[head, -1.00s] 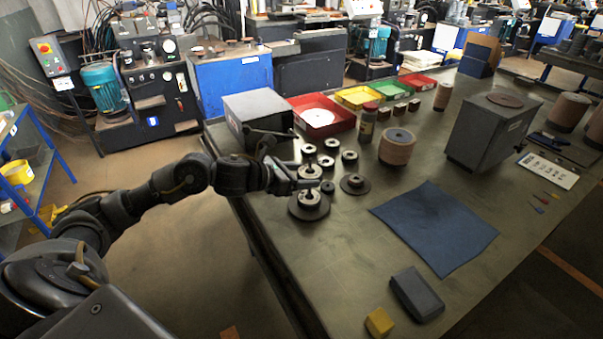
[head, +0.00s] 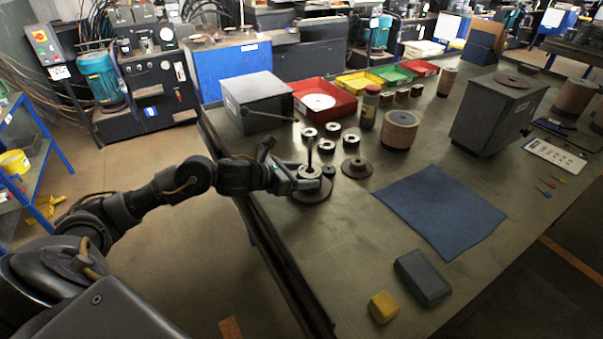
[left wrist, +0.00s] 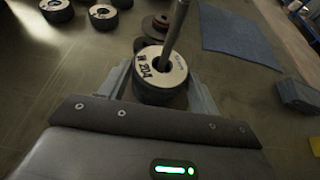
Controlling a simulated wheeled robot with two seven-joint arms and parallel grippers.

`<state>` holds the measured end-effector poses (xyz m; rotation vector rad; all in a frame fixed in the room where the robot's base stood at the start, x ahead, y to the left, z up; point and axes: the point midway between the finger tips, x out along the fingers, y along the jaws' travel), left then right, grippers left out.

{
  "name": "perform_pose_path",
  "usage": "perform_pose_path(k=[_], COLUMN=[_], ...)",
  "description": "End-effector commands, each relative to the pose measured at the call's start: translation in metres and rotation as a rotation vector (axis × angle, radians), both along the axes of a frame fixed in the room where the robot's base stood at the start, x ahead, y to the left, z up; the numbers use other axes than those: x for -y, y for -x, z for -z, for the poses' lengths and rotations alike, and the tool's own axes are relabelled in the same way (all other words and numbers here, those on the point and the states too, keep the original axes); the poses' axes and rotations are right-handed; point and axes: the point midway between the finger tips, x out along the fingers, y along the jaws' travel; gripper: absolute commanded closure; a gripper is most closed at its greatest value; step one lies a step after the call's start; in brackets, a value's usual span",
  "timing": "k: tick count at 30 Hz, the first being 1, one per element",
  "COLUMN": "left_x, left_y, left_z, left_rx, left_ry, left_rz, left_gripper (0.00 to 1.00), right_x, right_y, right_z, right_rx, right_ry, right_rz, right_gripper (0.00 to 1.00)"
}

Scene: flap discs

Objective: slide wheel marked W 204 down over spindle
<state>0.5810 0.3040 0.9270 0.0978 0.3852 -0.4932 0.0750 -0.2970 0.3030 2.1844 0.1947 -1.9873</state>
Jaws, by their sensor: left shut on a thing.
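The wheel marked W 204 (left wrist: 160,72) is a grey ring with a pale top face and dark lettering. My left gripper (head: 303,182) is shut on it, one finger on each side in the left wrist view. The metal spindle (left wrist: 175,35) runs into the wheel's centre hole. In the head view the spindle (head: 309,150) stands up above the held wheel (head: 308,172), so the wheel is around it. A wide dark round base (head: 312,195) lies below; the gap between wheel and base is hard to judge. My right gripper is out of view.
A small dark round part (head: 328,171) sits close to the right of the wheel. A dark flanged disc (head: 357,168) lies further right. Several loose wheels (head: 326,146) stand behind.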

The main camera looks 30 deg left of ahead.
Motion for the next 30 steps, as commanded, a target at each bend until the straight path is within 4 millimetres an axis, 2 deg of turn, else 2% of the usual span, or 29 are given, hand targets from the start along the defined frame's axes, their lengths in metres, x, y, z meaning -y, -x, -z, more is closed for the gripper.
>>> perform_pose_path(k=[14,15,20,30], left_x=[0.0001,0.0001,0.0001,-0.0015], left_y=[-0.0002,-0.0002,-0.0002,0.0023], left_z=[0.0027,0.0027,0.0029,0.0033], left_rx=[0.002,0.002,0.002,-0.001], left_ry=[0.001,0.001,0.001,-0.001], left_rz=[0.0,0.0,0.0,-0.001], left_gripper=[0.65,0.35,0.14,0.12], right_x=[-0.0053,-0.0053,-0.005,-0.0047], right_y=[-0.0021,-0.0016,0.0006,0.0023], right_z=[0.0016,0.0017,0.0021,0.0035], right_rx=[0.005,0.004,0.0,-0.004], right_ry=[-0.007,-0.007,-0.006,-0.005], right_rz=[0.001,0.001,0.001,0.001], right_gripper=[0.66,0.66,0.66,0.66])
